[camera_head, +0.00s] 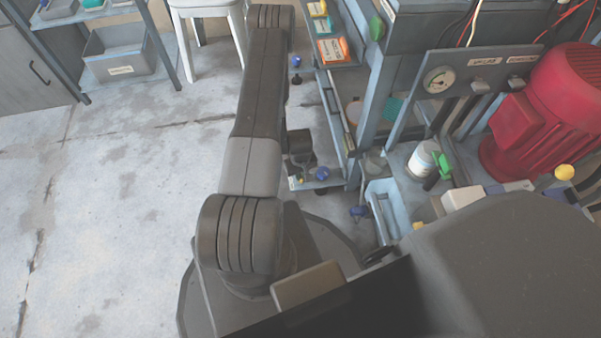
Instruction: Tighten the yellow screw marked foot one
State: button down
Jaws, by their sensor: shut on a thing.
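My gripper (302,163) shows as a small dark shape beside the press frame, right of my upper arm and partly hidden by it. It is low over a foot of the frame and shut. A small bit of yellow (298,181) shows right below its fingertips; this looks like the yellow screw, mostly covered by the gripper. Any marking on it is too small to read. A blue screw (322,173) stands just right of the gripper, apart from the yellow one.
More blue screws show at the frame's far end (296,62) and near side (357,211). A red motor (555,115), a gauge panel (440,82) and a white bottle (422,160) are at the right. A white stool (205,12) stands behind. The left floor is clear.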

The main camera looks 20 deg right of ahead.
jog(key=shift+m+p, duration=0.4)
jog(key=shift+m, duration=1.1)
jog(key=c, duration=1.5)
grip_release()
notch_tip(320, 180, up, 14)
jog(key=p, duration=0.6)
jog(key=shift+p, duration=0.35)
jog(key=shift+f, duration=0.2)
